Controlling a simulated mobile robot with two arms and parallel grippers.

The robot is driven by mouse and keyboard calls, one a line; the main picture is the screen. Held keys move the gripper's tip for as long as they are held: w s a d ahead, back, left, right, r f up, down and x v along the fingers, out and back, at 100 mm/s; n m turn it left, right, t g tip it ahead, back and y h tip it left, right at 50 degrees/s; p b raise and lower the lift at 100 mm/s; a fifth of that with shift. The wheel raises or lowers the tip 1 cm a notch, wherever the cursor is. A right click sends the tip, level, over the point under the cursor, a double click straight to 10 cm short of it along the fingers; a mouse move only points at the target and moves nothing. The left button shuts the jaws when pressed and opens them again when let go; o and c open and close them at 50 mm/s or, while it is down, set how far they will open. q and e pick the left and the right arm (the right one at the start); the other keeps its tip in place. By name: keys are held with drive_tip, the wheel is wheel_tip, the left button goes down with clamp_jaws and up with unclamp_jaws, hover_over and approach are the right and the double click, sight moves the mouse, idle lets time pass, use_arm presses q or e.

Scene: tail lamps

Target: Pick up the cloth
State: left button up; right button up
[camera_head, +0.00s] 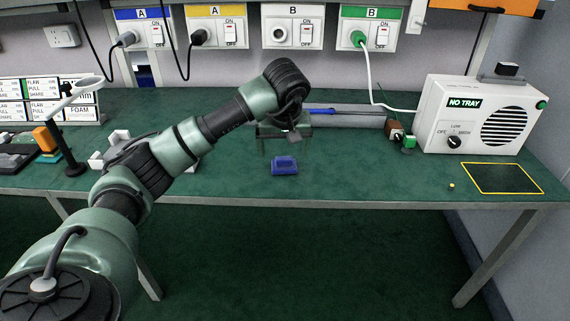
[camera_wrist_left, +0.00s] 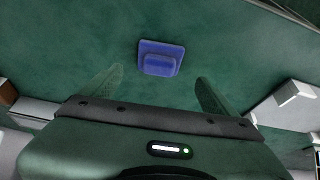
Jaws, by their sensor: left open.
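The cloth (camera_head: 285,165) looks like a small blue folded pad with a raised block on top. It lies on the green bench top near the front edge. My left gripper (camera_head: 285,147) is above the bench, just behind the cloth in the head view. In the left wrist view the cloth (camera_wrist_left: 160,58) lies ahead of the two spread fingers of my left gripper (camera_wrist_left: 158,85), roughly centred between them. The gripper is open and empty, and I see no contact with the cloth. My right gripper is not in view.
A white NO TRAY unit (camera_head: 478,117) stands at the right, behind a yellow-outlined dark patch (camera_head: 502,178). A grey tray with a blue item (camera_head: 340,116) lies behind the gripper. A white fixture (camera_head: 113,150) sits left, under my arm.

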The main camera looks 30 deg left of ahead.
sight(284, 158)
use_arm(q)
drive_tip(key=x, duration=0.4)
drive_tip(key=shift+w+d+f, duration=0.1)
drive_tip(key=shift+w+f, duration=0.05)
drive_tip(key=shift+f, duration=0.4)
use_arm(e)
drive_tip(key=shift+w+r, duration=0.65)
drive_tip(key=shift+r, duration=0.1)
use_arm(q)
drive_tip(key=shift+w, duration=0.1)
drive_tip(key=c, duration=1.6)
drive_tip(key=shift+o, duration=0.2)
wheel_tip(284, 158, up, 10)
drive_tip(key=shift+p, duration=0.4)
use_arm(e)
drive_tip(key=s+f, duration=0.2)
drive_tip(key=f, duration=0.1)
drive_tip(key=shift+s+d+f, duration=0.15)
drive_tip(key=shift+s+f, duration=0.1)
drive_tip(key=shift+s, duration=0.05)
